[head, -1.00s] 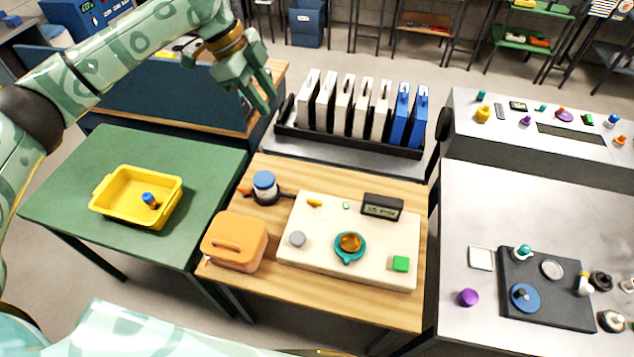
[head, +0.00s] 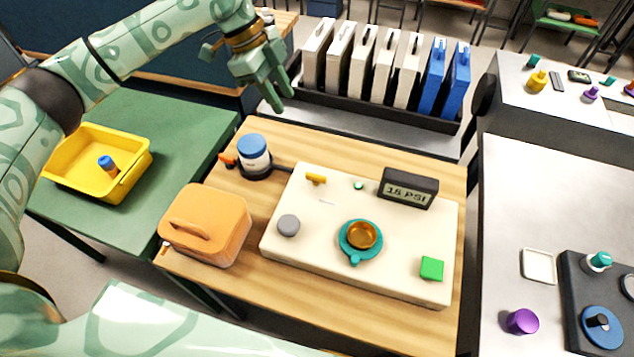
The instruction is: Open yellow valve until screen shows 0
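A cream panel (head: 325,265) lies on the wooden table. A small yellow valve handle (head: 316,179) sits near its back left. The black screen (head: 407,188) at its back right reads about 15 or 16 PSI; the last digit is not sharp. A teal ring with an amber round part (head: 361,238), a grey knob (head: 288,225) and a green button (head: 432,267) are also on the panel. My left gripper (head: 283,97) is above and behind the yellow valve, apart from it, with its fingers apart and nothing between them. My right gripper is not in view.
A blue-lidded jar (head: 254,152) stands just left of the panel's back, near the valve. An orange case (head: 205,222) is at the front left. A black rack (head: 372,105) of white and blue upright pieces stands behind. A yellow bin (head: 70,182) sits on the green table.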

